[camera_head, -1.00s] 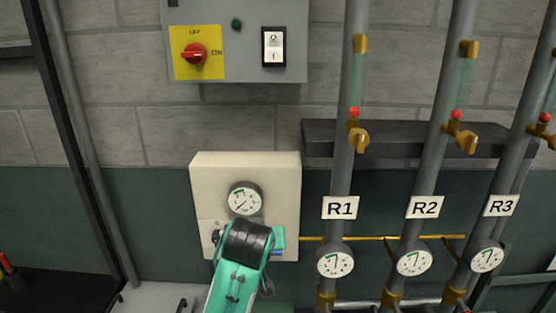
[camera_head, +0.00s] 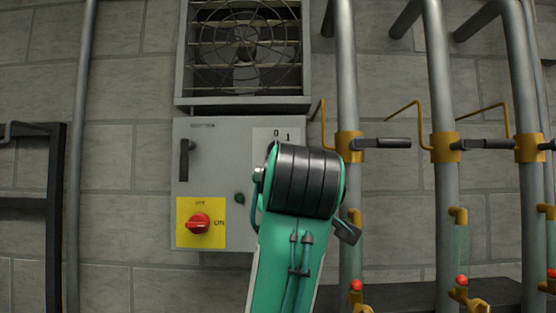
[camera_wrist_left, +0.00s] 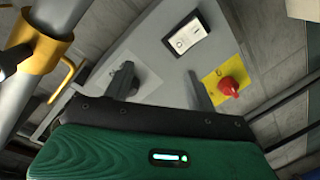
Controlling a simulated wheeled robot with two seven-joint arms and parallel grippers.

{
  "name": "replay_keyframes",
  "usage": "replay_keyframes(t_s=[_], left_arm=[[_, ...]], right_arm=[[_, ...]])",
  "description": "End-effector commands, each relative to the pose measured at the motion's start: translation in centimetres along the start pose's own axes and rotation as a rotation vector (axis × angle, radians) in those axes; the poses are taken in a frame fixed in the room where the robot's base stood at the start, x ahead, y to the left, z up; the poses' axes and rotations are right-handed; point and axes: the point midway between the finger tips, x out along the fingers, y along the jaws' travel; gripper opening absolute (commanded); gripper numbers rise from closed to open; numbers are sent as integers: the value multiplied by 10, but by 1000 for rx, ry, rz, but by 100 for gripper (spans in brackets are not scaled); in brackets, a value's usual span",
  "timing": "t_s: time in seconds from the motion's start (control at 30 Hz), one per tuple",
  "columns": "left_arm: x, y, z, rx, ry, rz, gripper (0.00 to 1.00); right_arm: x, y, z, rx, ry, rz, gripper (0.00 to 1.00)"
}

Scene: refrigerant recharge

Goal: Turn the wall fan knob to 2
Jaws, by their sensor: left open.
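The wall fan (camera_head: 245,48) sits in a grey frame above a grey control box (camera_head: 222,165). A pale dial plate (camera_head: 263,134) on the box shows the marks 0 and 1; my arm hides the rest of it and the knob in the head view. In the left wrist view the pale plate (camera_wrist_left: 150,84) lies beyond my left gripper (camera_wrist_left: 160,82), whose two dark fingers are apart. I cannot clearly tell the knob from the finger in front of the plate. My right gripper is not in view.
A red switch on a yellow plate (camera_head: 200,223) and a black handle (camera_head: 184,160) are on the box's left side. A white rocker switch (camera_wrist_left: 186,35) shows in the wrist view. Grey pipes with yellow valves (camera_head: 349,147) stand close on the right.

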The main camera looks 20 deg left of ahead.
Motion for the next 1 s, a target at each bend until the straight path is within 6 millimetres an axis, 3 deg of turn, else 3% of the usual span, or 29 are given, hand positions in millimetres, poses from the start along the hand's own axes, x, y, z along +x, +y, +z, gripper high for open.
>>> replay_keyframes(t_s=[0.03, 0.2, 0.4, 0.57, 1.0], left_arm=[[-15, 12, -17, -27, 29, 14, 57], [-49, 35, -52, -96, 89, 37, 57], [-60, 43, -66, -121, 111, 43, 57], [-43, 45, -70, -122, 111, 40, 57], [38, 49, -80, -119, 111, 40, 57]], right_arm=[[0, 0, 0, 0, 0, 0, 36], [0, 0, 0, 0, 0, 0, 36], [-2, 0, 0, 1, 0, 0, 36], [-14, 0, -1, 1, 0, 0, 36], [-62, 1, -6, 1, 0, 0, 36]])
